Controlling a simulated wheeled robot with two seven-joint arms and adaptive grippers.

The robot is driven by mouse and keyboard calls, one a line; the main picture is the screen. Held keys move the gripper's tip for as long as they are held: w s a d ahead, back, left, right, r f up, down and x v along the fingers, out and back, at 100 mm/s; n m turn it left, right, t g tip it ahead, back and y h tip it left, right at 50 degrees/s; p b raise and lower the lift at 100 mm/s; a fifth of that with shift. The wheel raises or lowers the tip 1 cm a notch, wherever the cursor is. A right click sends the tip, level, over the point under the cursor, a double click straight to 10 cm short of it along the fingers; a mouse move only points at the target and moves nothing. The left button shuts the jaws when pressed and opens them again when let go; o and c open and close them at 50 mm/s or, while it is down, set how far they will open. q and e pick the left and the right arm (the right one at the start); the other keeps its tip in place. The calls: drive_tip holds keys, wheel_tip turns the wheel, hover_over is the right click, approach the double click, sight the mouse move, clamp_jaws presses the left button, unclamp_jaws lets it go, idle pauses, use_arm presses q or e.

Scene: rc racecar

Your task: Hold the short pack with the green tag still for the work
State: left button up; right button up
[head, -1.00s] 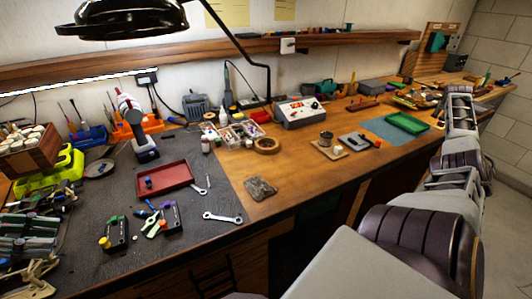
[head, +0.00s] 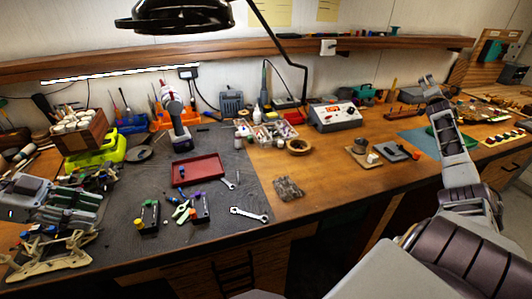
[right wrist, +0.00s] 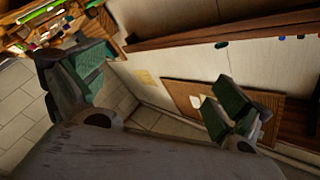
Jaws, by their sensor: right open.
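The short pack with a green tag (head: 149,216) stands on the dark mat at the front left in the head view, a yellow knob at its side. A similar pack with a purple tag (head: 201,208) stands to its right, with a green and white clip-like piece (head: 182,210) between. My left gripper (head: 58,206) seems to be the grey and dark green shape at the left edge, apart from the packs; its jaws are unclear. My right gripper (head: 430,82) is raised over the right part of the bench, far from the packs. It is open and empty in the right wrist view (right wrist: 160,95).
A red tray (head: 198,168) and wrenches (head: 249,214) lie near the packs. Beige parts (head: 50,258) sit at the front left corner. A lamp (head: 180,15) hangs overhead. The bench's middle front is mostly clear beside a dark rough pad (head: 288,188).

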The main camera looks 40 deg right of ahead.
drive_tip(key=w+a+r+n+t+y, duration=0.35)
drive_tip(key=w+a+n+t, duration=0.25)
drive_tip(key=w+a+n, duration=0.5)
drive_tip(key=w+a+r+n+t+y, duration=0.3)
drive_tip(key=w+a+n+t+y, duration=0.3)
drive_tip(key=w+a, duration=0.85)
drive_tip(key=w+a+r+n+y, duration=0.1)
drive_tip(key=w+a+n+y, duration=0.45)
drive_tip(key=a, duration=0.55)
drive_tip(key=w+a+r+n+g+y, duration=0.1)
drive_tip(key=w+a+r+n+y, duration=0.15)
drive_tip(key=a+n+y, duration=0.55)
drive_tip(key=w+a+n+y, duration=0.4)
drive_tip(key=a+n, duration=0.4)
drive_tip(key=a, duration=0.6)
drive_tip(key=s+a+f+n+g+y, duration=0.1)
drive_tip(key=s+a+n+g+y, duration=0.15)
drive_tip(key=a+n+g, duration=0.95)
drive_tip(key=s+a+f+n+g+y, duration=0.1)
drive_tip(key=a+n+y, duration=0.3)
drive_tip(key=a, duration=1.6)
drive_tip(key=s+a+f+n+g+h, duration=0.5)
drive_tip(key=s+a+f+n+h, duration=0.7)
drive_tip(key=s+a+n, duration=0.3)
drive_tip(key=shift+a+n+h, duration=0.35)
drive_tip(key=shift+a+n, duration=0.05)
drive_tip(key=shift+n, duration=0.65)
